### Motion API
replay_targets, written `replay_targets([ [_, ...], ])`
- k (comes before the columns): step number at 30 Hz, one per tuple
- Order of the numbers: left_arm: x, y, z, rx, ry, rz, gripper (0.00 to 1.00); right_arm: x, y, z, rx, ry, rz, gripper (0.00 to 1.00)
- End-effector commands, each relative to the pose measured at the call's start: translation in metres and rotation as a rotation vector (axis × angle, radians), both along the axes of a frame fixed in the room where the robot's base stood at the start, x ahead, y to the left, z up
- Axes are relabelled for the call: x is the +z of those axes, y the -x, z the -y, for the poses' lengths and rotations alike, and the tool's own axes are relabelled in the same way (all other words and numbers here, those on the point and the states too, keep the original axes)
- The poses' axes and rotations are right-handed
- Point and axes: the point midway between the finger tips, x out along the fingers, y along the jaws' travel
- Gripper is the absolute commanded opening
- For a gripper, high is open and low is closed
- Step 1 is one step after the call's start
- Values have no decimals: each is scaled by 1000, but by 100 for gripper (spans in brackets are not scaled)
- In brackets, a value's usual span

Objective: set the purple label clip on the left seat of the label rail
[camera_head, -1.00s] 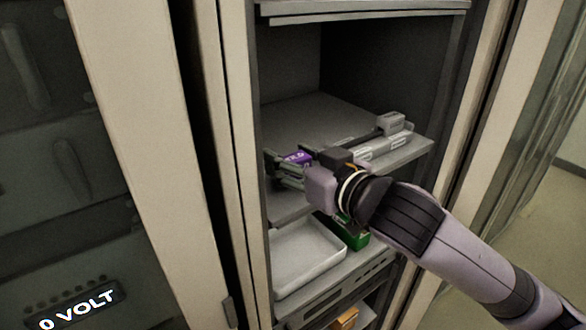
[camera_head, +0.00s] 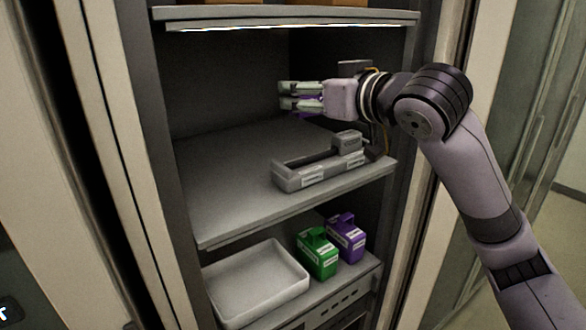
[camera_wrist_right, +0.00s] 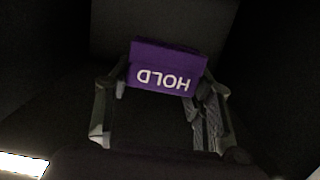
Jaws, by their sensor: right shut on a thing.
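The purple label clip, marked HOLD, shows upside down between the two fingers in the right wrist view (camera_wrist_right: 166,68). My right gripper (camera_head: 286,96) is shut on it, and only slivers of purple show around the fingers in the head view. The gripper is in the air inside the cabinet, above and behind the label rail. The grey label rail (camera_head: 300,182) lies on the middle shelf, with small white labels on its front and a raised block at its right end. No clip shows on its left part. My left gripper is out of view.
The middle shelf (camera_head: 225,205) is bare left of the rail. An upper shelf (camera_head: 290,17) is above the gripper. On the lower shelf are a white tray (camera_head: 230,309), a green block with a handle (camera_head: 318,257) and a purple block with a handle (camera_head: 347,238).

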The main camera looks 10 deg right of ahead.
Motion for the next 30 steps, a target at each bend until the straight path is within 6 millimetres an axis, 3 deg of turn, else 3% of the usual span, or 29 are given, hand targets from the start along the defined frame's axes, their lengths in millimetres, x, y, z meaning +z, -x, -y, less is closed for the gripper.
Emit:
replay_targets([
  [5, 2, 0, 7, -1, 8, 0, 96, -19, -1, 10, -13, 1, -4, 30],
  [12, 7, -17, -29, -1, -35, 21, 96, -52, 0, 9, -13, -1, -1, 30],
  [15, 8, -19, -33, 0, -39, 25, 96, -60, -1, 9, -14, 0, -1, 30],
  [23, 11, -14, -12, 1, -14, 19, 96, -94, 0, 9, -13, 0, -3, 30],
  [30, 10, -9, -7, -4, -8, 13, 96, -98, 0, 8, -12, -1, 2, 30],
])
